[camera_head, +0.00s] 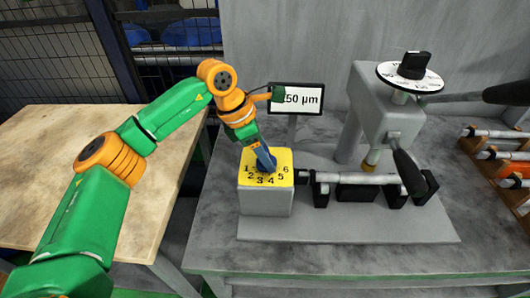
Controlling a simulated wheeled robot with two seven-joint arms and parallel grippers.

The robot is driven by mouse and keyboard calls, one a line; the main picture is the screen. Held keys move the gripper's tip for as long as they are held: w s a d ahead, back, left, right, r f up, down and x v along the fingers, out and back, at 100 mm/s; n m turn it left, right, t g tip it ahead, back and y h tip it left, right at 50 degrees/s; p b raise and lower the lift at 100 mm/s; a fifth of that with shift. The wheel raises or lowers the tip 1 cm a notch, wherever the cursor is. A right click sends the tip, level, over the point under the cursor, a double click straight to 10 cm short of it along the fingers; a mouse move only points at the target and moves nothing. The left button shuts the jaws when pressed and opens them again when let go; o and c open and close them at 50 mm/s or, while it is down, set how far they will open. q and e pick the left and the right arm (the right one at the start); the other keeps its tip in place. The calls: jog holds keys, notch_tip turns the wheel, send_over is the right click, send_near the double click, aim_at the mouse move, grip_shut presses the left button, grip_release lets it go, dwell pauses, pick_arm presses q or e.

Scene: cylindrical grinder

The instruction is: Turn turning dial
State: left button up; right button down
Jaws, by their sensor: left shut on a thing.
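The turning dial (264,161) is a blue knob on a yellow numbered plate (282,163), on top of a grey box at the left end of the grinder. Numbers 1 to 6 show around it. My left gripper (265,157) comes down onto the dial from above, tilted, and is shut on it. Its fingers hide part of the dial and some of the plate. My right gripper is not in view.
A grey grinder head (384,110) with a black knob (414,64) on a white scale and handles stands right of the dial. A shaft (350,177) lies below it. A rack of shafts (500,155) is at the far right. A wooden table (50,140) stands left.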

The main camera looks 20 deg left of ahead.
pick_arm(q)
jog(key=n+t+b, duration=0.1)
jog(key=n+b, duration=0.1)
jog(key=shift+f+n, duration=0.15)
jog(key=shift+n, duration=0.15)
jog(key=shift+d+n+t+y+b, duration=0.1)
jog(key=shift+n+t+y+b, duration=0.5)
jog(key=shift+n, duration=0.9)
jog(key=shift+r, duration=0.2)
jog(key=o, duration=1.3)
jog(key=shift+g, duration=0.3)
jog(key=b+v, duration=0.1)
jog(key=v, duration=0.6)
jog(key=shift+s+d, duration=0.1)
